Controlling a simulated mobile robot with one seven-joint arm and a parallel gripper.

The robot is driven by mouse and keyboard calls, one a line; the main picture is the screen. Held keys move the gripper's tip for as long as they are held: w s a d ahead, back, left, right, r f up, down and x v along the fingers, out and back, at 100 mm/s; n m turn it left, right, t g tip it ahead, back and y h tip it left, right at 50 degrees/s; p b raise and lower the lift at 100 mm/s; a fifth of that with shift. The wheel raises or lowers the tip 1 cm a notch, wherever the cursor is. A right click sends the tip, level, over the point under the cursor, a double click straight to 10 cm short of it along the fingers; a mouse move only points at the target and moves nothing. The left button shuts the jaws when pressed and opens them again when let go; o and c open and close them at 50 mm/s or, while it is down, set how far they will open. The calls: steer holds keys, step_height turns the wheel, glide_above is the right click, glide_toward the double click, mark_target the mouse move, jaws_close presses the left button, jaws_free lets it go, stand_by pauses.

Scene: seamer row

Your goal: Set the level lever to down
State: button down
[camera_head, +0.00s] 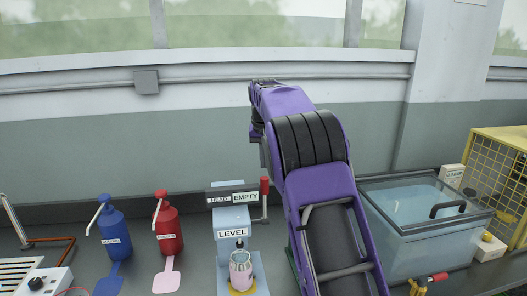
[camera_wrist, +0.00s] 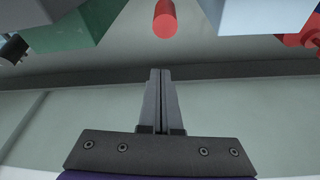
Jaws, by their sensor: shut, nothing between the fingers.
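A pale blue machine (camera_head: 231,219) with a LEVEL label stands on the bench. On its right side is a lever with a red grip (camera_head: 264,187), standing upright in the head view. The red grip also shows at the top middle of the wrist view (camera_wrist: 165,18). My gripper (camera_wrist: 160,72) is shut and empty, its fingertips pointing toward the red grip with a visible gap between them. In the head view my purple arm rises right of the lever, and my fingertips cannot be made out.
A metal can (camera_head: 241,268) stands at the machine's front. A blue bottle (camera_head: 115,236) and a red bottle (camera_head: 169,231) with pumps stand to the left. A clear-lidded bin (camera_head: 425,235) and a yellow cage (camera_head: 500,165) are to the right. A wall is behind.

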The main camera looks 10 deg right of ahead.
mark_target(264, 197)
steer(key=shift+s+a+f+b, duration=0.15)
steer(key=shift+s+f+b, duration=0.05)
steer(key=shift+s+f, duration=0.55)
steer(key=shift+s+a+f+b, duration=0.15)
steer(key=shift+s+f, duration=0.6)
